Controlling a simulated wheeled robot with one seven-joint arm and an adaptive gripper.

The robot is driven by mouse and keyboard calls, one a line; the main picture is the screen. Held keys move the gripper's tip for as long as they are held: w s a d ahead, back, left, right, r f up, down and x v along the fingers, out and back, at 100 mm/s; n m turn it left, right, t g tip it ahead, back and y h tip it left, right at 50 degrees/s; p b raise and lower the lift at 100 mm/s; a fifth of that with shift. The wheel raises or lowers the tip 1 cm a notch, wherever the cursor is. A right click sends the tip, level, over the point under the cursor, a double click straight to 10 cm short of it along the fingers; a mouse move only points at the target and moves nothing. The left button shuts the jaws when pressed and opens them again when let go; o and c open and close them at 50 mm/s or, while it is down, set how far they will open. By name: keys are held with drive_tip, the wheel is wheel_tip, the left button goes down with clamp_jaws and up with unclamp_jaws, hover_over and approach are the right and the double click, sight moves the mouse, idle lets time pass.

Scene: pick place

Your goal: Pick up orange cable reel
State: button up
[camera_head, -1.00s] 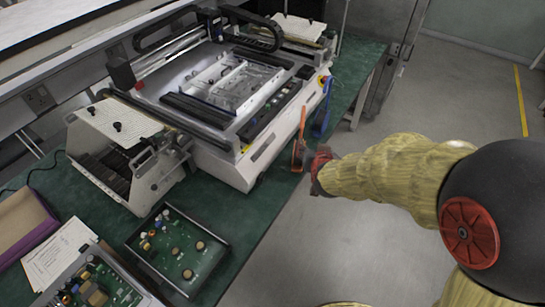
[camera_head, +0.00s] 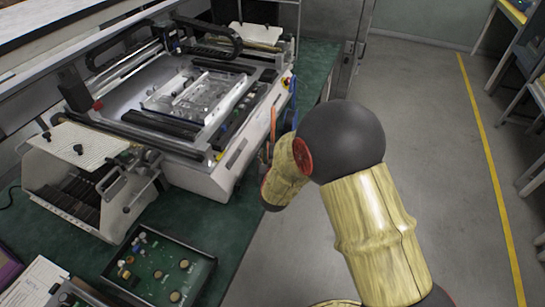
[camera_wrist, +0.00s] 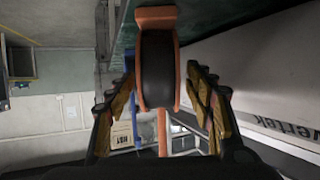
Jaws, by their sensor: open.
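The orange cable reel (camera_wrist: 157,70), orange-rimmed with a black middle, fills the centre of the wrist view. My gripper (camera_wrist: 160,82) is open, with one finger on each side of the reel. In the head view an orange strip (camera_head: 273,122), apparently part of the reel, shows beside the white machine at the table edge. My own arm hides the fingers and most of the reel there.
The white machine (camera_head: 222,172) stands on the green table (camera_head: 232,215), close beside the reel; its lettered side (camera_wrist: 275,90) shows in the wrist view. A blue strap (camera_head: 293,103) is just right of the orange strip. A circuit-board tray (camera_head: 160,270) lies in front. Open floor lies right.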

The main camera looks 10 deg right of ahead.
drive_tip(key=x, duration=0.2)
drive_tip(key=shift+w+d+f+b, duration=0.1)
drive_tip(key=shift+w+f+b, duration=0.1)
drive_tip(key=shift+w+b, duration=0.15)
drive_tip(key=shift+s, duration=0.1)
clamp_jaws()
idle(0.4)
drive_tip(key=shift+r, duration=0.15)
